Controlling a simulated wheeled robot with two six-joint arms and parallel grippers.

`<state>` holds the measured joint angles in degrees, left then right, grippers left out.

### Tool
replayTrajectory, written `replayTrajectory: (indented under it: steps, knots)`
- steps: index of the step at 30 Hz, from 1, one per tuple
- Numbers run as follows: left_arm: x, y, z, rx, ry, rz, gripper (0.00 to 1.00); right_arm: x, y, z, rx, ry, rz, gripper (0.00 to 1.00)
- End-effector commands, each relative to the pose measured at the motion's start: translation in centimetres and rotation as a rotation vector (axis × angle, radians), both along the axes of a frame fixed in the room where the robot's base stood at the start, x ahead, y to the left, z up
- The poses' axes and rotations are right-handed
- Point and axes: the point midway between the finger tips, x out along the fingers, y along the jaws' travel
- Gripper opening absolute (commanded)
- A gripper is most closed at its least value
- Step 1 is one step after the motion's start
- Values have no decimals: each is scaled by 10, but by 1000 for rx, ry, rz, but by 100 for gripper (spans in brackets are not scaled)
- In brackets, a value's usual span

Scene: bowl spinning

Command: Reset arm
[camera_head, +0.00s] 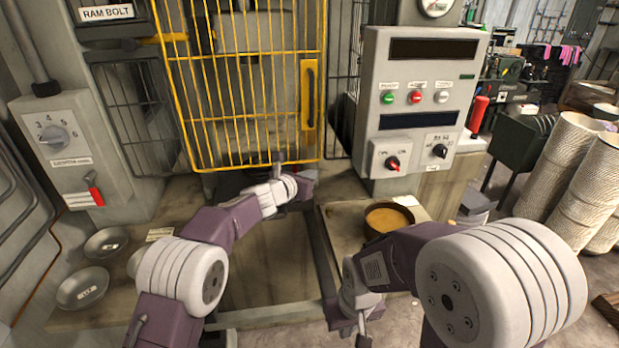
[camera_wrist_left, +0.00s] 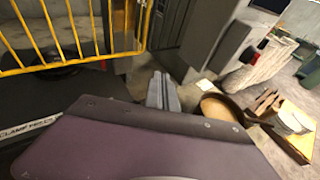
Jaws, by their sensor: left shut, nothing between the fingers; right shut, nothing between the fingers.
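My left gripper (camera_head: 280,168) is in front of the lower edge of the yellow cage door (camera_head: 250,95) in the head view. It is shut and empty. In the left wrist view my left gripper's fingers (camera_wrist_left: 162,90) are together, with nothing between them. My right gripper (camera_head: 362,338) is low in the head view, near the front edge of the bench. It is shut and empty, partly cut off by the lower picture edge. A brown round bowl (camera_head: 388,217) with a tan inside stands on the bench, above my right forearm in the picture.
A control panel (camera_head: 420,105) with buttons and knobs stands right of the cage. A grey box with a dial (camera_head: 57,138) and red lever is at left. Two metal dishes (camera_head: 83,288) (camera_head: 105,242) lie on the left bench. White ribbed rolls (camera_head: 560,165) stand at right.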

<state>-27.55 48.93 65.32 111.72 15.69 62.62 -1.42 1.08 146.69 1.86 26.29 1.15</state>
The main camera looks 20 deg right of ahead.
Motion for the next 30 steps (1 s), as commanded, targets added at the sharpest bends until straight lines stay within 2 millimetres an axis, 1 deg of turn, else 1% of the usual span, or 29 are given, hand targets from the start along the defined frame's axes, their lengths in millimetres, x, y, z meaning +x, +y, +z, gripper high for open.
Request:
replayTrajectory:
  steps: [3, 5, 6, 8, 9, 11, 12, 14, 15, 16, 17, 18, 20, 21, 23, 24, 26, 27, 29, 30]
  knots:
    - [0, 1, 0, -1, 1, 0, 0, 0, 0, 0, 0, 0, 0, 0]
    - [3, 6, 1, 0, 0, 9, 0, 0, 0, 0, 0, 0, 0, 0]
    - [8, 13, 6, -4, -6, 21, 0, 0, 0, 0, 0, 0, 0, 0]
    - [14, 26, 24, -15, -30, 42, 0, 0, 0, 0, 0, 0, 0, 0]
    - [20, 37, 39, -24, -49, 60, 0, 0, 0, 0, 0, 0, 0, 0]
    - [25, 62, 63, -33, -72, 96, 0, 0, 0, 0, 0, 0, 0, 0]
    - [26, 84, 73, -16, -84, 118, 0, 0, 0, 0, 0, 0, 0, 0]
    - [19, 118, 80, 56, -102, 135, 0, 0, 0, 0, 0, 0, 0, 0]
    - [10, 141, 77, 136, -115, 129, 0, 0, 0, 0, 0, 0, 0, 0]
    - [2, 158, 73, 209, -127, 116, 0, 0, 0, 0, 0, 0, 0, 0]
    - [-8, 173, 65, 292, -139, 94, 0, 0, 0, 0, 0, 0, 0, 0]
    - [-24, 192, 54, 406, -156, 55, 0, 0, 0, 0, 0, 0, 0, 0]
    - [-51, 218, 33, 588, -178, -29, 0, 0, 0, 0, 0, 0, 0, 0]
    - [-72, 235, 16, 713, -190, -101, 0, 0, 0, 0, 0, 0, 0, 0]
    - [-109, 259, -12, 901, -207, -241, 0, 0, 0, 0, 0, 0, 0, 0]
    - [-136, 274, -31, 1023, -219, -351, 0, 0, 0, 0, 0, 0, 0, 0]
    - [-179, 295, -61, 1190, -238, -548, 0, 0, 0, 0, 0, 0, 0, 0]
    - [-209, 307, -80, 1286, -254, -693, 0, 0, 0, 0, 0, 0, 0, 0]
    - [-253, 324, -107, 1402, -284, -927, 0, 0, 0, 0, 0, 0, 0, 0]
    - [-281, 333, -123, 1459, -312, -1087, 0, 0, 0, 0, 0, 0, 0, 0]
